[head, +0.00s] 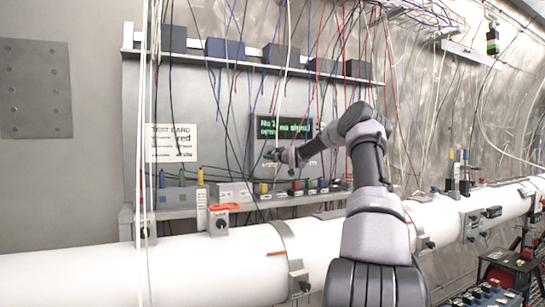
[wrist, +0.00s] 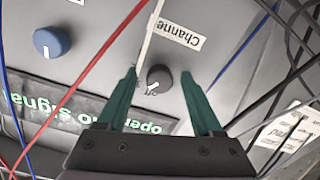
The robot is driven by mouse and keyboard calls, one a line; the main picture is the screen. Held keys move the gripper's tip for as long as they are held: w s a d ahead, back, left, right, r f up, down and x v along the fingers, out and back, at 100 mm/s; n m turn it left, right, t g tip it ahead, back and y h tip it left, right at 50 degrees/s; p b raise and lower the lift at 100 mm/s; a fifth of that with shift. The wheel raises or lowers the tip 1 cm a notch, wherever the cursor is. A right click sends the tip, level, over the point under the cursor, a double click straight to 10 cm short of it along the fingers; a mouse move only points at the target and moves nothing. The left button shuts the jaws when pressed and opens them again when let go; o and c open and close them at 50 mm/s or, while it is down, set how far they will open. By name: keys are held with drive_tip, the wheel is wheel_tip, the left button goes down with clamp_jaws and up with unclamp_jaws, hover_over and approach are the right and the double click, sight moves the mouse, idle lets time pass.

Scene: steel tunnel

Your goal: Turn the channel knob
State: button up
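The channel knob (wrist: 159,78) is a small dark round knob with a white pointer mark, on a grey panel below a white label (wrist: 180,34) reading "Channe" in the wrist view. My gripper (wrist: 159,73) is open, its two green fingers on either side of the knob, with a visible gap on each side. A pale cable passes close by the left finger and over the label. In the head view my gripper (head: 274,155) is at the panel just under the dark display (head: 283,127) with green text; the knob cannot be made out there.
A blue knob (wrist: 51,42) sits on the same panel, left of the channel knob in the wrist view. Red, blue and black cables hang around my gripper. A test card (head: 171,143) is left of the display. A white pipe (head: 200,267) runs across in front of the panel.

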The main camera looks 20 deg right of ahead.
idle(0.3)
drive_tip(key=s, duration=1)
drive_tip(key=shift+s+d, duration=0.2)
drive_tip(key=shift+s, duration=0.2)
drive_tip(key=s+a+g+h, duration=0.1)
drive_tip(key=s+a+g, duration=0.4)
drive_tip(key=s+a, duration=0.8)
drive_tip(key=s+a+f+m+g+y, duration=0.1)
drive_tip(key=s+a, duration=0.3)
drive_tip(key=s, duration=0.8)
drive_tip(key=s+a+f+m+g, duration=0.1)
drive_tip(key=s+a+m+g, duration=0.2)
drive_tip(key=s, duration=1)
drive_tip(key=s+a+f+m+g+y, duration=0.1)
drive_tip(key=s+a, duration=0.5)
drive_tip(key=s, duration=0.6)
drive_tip(key=m+g, duration=0.1)
drive_tip(key=m, duration=0.1)
drive_tip(key=shift+s+m+y, duration=0.3)
drive_tip(key=shift+s+m, duration=0.05)
drive_tip(key=shift+m, duration=0.05)
